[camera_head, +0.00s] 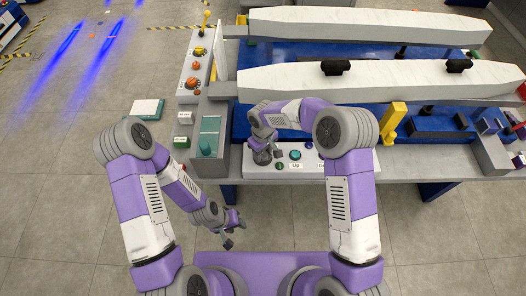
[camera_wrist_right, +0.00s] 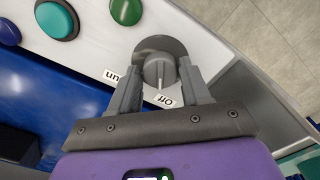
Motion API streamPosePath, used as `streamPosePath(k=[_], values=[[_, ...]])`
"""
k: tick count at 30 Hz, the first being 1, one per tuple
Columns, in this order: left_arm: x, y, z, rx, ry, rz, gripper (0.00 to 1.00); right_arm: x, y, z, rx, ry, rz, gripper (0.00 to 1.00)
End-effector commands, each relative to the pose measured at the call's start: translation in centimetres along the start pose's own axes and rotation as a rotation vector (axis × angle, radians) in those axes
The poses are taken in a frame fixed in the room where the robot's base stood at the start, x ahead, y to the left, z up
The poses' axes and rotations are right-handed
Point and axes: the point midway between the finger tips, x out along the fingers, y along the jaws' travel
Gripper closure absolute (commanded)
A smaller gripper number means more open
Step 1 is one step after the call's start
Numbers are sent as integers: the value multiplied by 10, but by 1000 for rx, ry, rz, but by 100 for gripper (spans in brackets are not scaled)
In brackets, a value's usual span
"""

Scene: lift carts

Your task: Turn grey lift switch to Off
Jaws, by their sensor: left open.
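The grey lift switch (camera_wrist_right: 158,69) is a round knob with a light pointer line on the white panel. In the right wrist view the pointer aims down, close to the "Off" label (camera_wrist_right: 165,102); the "Run" label (camera_wrist_right: 114,76), partly covered, lies to its left. My right gripper (camera_wrist_right: 161,66) has one finger on each side of the knob; I cannot tell whether they press on it. In the head view my right gripper (camera_head: 263,155) is over the left end of the panel and hides the knob. My left gripper (camera_head: 231,229) is open and empty above the floor.
A green button (camera_wrist_right: 126,11) and a teal button (camera_wrist_right: 57,20) sit beside the switch. The teal one shows in the head view (camera_head: 295,155) near the "Up" label. A grey-green box (camera_head: 208,140) stands left of the panel. The floor in front is clear.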

Motion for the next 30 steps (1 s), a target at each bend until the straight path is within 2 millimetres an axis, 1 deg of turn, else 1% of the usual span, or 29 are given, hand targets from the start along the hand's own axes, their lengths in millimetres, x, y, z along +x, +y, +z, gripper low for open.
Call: streamPosePath(k=[1, 3, 4, 11, 13, 17, 21, 24, 27, 30], values=[[0, 0, 0, 0, 0, 0, 57, 0, 0, 0, 0, 1, 0, 45], [0, 0, 0, 0, 0, 0, 57, 0, 0, 0, 1, 0, 0, 34], [0, 0, 0, 0, 0, 0, 57, 0, 0, 0, 1, 0, 0, 33], [0, 0, 0, 0, 0, 0, 57, 0, 0, 0, 2, 0, 0, 33], [-1, 0, 0, 0, 0, 0, 57, -3, 0, 0, 2, 1, 0, 33], [-4, 2, 0, 0, 0, 0, 57, -20, 0, -1, 2, 4, 1, 33], [-10, 4, 0, 0, 0, 0, 57, -46, 0, -1, 2, 3, 1, 33], [-12, 5, 0, 0, 0, 0, 57, -61, 0, -1, 3, 3, 1, 33], [-14, 5, 1, 0, 0, 0, 57, -71, 0, 0, 1, 2, 1, 33], [-14, 5, 1, 0, 0, 0, 57, -76, 0, 0, 1, 1, 0, 33]])
